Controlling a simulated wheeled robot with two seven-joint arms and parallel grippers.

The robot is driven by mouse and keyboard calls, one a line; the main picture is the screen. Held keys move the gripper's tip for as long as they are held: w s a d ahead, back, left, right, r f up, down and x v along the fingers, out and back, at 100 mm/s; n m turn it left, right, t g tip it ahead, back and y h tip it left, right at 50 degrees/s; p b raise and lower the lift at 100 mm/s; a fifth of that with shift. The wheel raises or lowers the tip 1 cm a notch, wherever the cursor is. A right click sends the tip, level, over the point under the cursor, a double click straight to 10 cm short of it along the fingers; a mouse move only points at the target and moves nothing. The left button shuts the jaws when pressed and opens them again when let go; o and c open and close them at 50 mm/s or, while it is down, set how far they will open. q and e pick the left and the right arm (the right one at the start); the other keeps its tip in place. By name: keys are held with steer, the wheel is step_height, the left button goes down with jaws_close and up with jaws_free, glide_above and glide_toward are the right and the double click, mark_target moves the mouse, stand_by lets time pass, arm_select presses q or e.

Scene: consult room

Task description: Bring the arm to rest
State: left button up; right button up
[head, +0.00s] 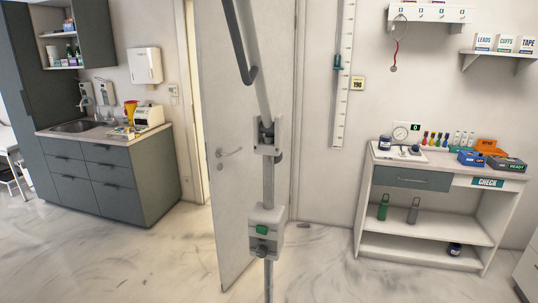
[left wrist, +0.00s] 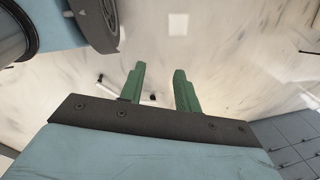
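A grey metal stand is in the middle of the head view. Its upright pole (head: 268,190) carries an upper joint block (head: 268,138) and a lower white block (head: 266,232) with a green button (head: 262,230). A jointed arm tube (head: 252,70) slants up and left from the upper joint and leaves the top of the picture. My left gripper (left wrist: 160,68) shows only in the left wrist view. Its two green fingers are apart with nothing between them, over the marbled floor. My right gripper is in neither view.
Behind the stand is a grey door (head: 228,110) standing ajar. A drawer cabinet (head: 100,178) with a sink is at the left. A shelf table (head: 427,253) with small items on top is at the right. The floor (head: 160,262) is clear at the front left.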

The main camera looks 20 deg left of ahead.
arm_select(q)
steer(key=d+f+h, duration=0.1)
steer(key=d+h, duration=0.1)
steer(key=d, duration=1)
step_height(320, 180, down, 12)
steer(key=b, duration=1.2)
steer(key=shift+s+d+f+n, duration=0.2)
steer(key=shift+d+n, duration=0.2)
steer(key=shift+d, duration=0.05)
steer(key=shift+w, duration=0.15)
